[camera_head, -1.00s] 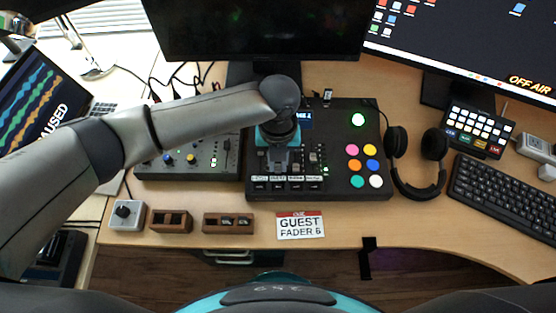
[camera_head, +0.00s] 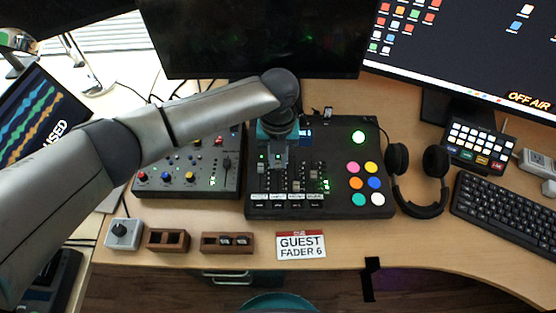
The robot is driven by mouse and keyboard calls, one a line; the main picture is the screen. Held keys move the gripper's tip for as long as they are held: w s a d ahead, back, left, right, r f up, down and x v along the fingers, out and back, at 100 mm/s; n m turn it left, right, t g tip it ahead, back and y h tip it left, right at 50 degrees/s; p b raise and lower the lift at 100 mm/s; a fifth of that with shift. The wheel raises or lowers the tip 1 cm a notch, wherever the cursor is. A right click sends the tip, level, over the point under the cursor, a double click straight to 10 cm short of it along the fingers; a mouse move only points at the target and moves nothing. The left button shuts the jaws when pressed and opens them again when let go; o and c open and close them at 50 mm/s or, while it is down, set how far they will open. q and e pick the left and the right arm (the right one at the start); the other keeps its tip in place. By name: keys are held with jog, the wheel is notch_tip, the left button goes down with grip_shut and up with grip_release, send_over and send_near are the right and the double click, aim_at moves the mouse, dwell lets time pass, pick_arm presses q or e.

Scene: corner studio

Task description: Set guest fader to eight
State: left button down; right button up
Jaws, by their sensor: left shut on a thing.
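The black mixer console (camera_head: 232,208) lies on the desk with a row of fader slots, white channel labels and coloured round buttons. My left gripper (camera_head: 279,158) points down over the console from above. It is shut on a fader cap in the second slot from the left; the cap is mostly hidden by the fingers. The other faders show beside it, and their labels are too small to read surely. A card (camera_head: 301,245) at the desk's front edge reads "GUEST FADER 6". My right gripper is out of view.
A second, smaller mixer (camera_head: 190,170) stands left of the console. Headphones (camera_head: 418,208) and a keyboard (camera_head: 510,205) lie to the right. Wooden blocks (camera_head: 167,240) and a grey knob box (camera_head: 123,234) line the front left edge. Monitors stand behind.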

aim_at(278, 164)
pick_arm(q)
jog(key=c, duration=0.8)
grip_release()
jog(key=shift+r, duration=0.1)
notch_tip(278, 164, up, 15)
jog(key=p, duration=0.3)
jog(key=shift+p, duration=0.3)
